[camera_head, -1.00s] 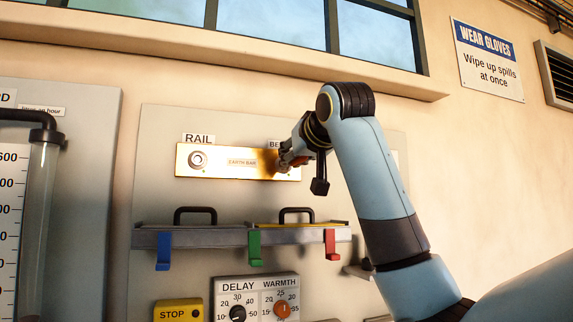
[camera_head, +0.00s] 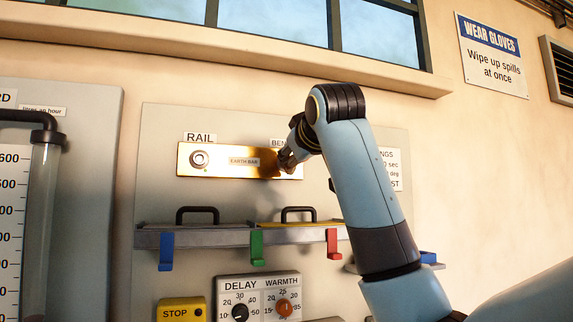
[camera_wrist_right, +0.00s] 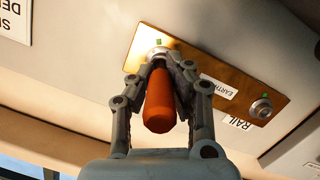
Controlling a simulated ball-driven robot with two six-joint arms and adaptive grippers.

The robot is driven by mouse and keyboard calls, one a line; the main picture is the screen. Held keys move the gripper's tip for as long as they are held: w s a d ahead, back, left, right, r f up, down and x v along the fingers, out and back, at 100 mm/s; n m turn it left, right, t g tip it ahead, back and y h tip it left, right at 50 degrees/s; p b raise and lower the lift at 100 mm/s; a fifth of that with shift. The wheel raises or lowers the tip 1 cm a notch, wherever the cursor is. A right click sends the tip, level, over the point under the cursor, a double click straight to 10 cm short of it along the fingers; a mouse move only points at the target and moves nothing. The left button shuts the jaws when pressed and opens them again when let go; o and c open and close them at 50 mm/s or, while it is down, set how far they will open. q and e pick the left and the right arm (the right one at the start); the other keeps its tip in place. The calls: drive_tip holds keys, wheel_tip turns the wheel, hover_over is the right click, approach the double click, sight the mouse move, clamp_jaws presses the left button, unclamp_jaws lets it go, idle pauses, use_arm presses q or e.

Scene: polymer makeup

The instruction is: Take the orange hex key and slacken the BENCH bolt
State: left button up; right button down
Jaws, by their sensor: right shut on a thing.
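The brass earth bar (camera_head: 222,160) is on the wall panel, with the RAIL bolt (camera_head: 199,159) at its left end. The label above its right end, partly hidden, begins "BE". My right gripper (camera_head: 287,160) is at that right end and covers the bolt there. In the right wrist view my right gripper (camera_wrist_right: 170,68) is shut on the orange hex key (camera_wrist_right: 159,100), whose handle points toward the camera. The key's far end meets the bar (camera_wrist_right: 205,80) at the bolt away from the RAIL label; how deep it sits is hidden. My left gripper is out of view.
Below the bar a shelf (camera_head: 205,238) carries two black handles, with blue (camera_head: 166,252), green (camera_head: 257,248) and red (camera_head: 332,243) hooks. A control box (camera_head: 259,284) and yellow STOP box (camera_head: 181,309) are lower. A glass tube (camera_head: 38,225) stands left.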

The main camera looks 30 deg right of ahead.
drive_tip(key=shift+r, duration=0.1)
drive_tip(key=shift+n+h, duration=0.3)
drive_tip(key=shift+n, duration=0.8)
drive_tip(key=shift+n, duration=0.6)
drive_tip(key=shift+n+h, duration=0.4)
drive_tip(key=shift+n, duration=0.3)
drive_tip(key=c, duration=1.2)
unclamp_jaws()
